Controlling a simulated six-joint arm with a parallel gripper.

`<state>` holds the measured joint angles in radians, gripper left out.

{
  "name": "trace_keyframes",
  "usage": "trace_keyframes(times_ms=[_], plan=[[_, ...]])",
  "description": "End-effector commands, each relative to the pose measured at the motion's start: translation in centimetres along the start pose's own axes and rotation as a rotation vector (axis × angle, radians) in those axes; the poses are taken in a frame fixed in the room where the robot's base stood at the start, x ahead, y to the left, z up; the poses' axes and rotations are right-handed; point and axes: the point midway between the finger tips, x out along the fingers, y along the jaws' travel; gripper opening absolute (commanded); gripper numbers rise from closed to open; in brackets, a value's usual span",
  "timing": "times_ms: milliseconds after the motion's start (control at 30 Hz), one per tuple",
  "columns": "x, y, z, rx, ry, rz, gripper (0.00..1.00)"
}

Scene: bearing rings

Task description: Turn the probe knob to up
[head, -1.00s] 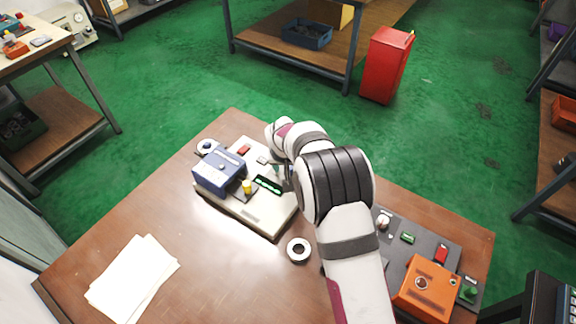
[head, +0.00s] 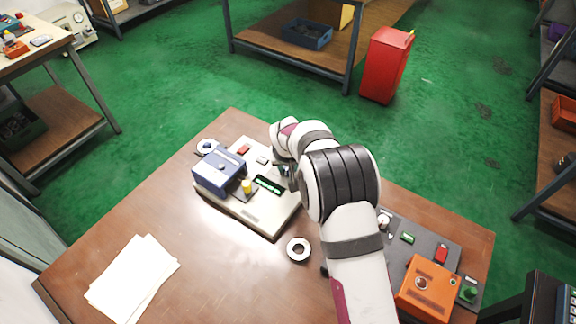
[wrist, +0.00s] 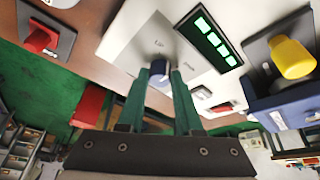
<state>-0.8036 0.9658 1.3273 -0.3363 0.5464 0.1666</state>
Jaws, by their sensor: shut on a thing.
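The probe knob (wrist: 158,69) is a small dark blue knob with a pale cap on a light panel of the cream machine (head: 250,213). In the wrist view my gripper (wrist: 159,76) has its two green fingers on either side of the knob, shut on it. A lit green display (wrist: 209,42) is beside it on the same machine. In the head view my gripper (head: 284,171) is at the machine's right edge, and my arm hides the knob.
A blue block (head: 219,172) and a yellow knob (head: 247,187) stand on the machine's left part. A loose ring (head: 290,253) lies in front. A grey panel with an orange box (head: 428,287) is at right. Paper sheets (head: 132,277) lie at left.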

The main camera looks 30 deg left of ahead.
Motion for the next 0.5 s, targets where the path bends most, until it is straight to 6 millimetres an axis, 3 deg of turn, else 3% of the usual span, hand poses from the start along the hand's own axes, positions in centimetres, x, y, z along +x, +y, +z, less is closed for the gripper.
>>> trace_keyframes(times_ms=[500], plan=[[-0.02, 0.37, -0.07, -0.384, 0.015, -0.163, 0.0]])
